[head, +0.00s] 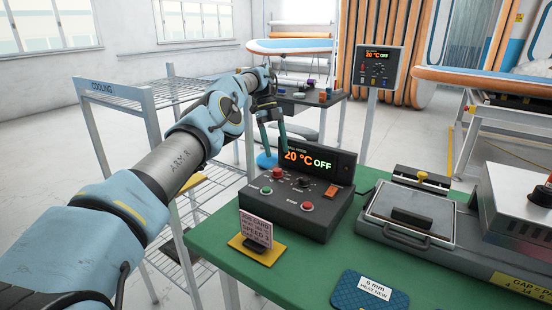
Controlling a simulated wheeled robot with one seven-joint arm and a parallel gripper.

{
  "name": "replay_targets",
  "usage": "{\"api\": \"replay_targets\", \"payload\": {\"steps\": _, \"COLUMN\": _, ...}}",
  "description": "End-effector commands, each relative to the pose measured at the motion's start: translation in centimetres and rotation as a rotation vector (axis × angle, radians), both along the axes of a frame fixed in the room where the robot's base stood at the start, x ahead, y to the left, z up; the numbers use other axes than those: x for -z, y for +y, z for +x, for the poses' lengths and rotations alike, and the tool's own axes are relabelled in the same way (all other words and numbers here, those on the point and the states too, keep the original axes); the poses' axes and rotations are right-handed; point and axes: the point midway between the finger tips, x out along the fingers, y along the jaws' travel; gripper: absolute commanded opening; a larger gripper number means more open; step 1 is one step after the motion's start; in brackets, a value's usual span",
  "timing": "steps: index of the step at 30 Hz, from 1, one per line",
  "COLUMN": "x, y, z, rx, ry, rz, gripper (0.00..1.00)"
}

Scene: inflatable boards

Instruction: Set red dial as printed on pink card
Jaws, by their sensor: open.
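The dark control box (294,208) stands on the green bench. Its red dial (277,174) is at the back left of the sloped panel, and the pointer is too small to read. The display (318,163) shows 20 °C and OFF. The pink card (256,229) stands upright in a yellow holder in front of the box. It reads "JOB CARD", a heat line too small to read surely, and what looks like "SPEED 3". My gripper (277,150) is open and empty, fingers pointing down, above and behind the red dial, apart from it as far as I can tell.
The panel also has a black knob (303,183), a green button (266,190), a red button (307,206) and an orange switch (331,191). A press (408,215) stands to the right. A blue pad (370,293) lies in front. A wire rack (125,91) stands left.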

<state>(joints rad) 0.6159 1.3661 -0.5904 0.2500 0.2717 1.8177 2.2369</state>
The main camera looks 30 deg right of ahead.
Motion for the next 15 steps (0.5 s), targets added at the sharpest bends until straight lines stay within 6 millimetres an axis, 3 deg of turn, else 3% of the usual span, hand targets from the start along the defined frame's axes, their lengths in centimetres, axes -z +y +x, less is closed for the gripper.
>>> {"api": "replay_targets", "payload": {"steps": 1, "x": -1.7, "y": 0.0, "z": 0.0, "rx": 0.000, "ry": -0.001, "rz": -0.001, "gripper": 0.70}}
{"api": "replay_targets", "payload": {"steps": 4, "x": -2.4, "y": 0.0, "z": 0.0, "rx": 0.000, "ry": 0.000, "rz": 0.000, "gripper": 0.70}}
{"api": "replay_targets", "payload": {"steps": 15, "x": -3.1, "y": 0.0, "z": 0.0, "rx": 0.000, "ry": 0.000, "rz": 0.000, "gripper": 0.70}}
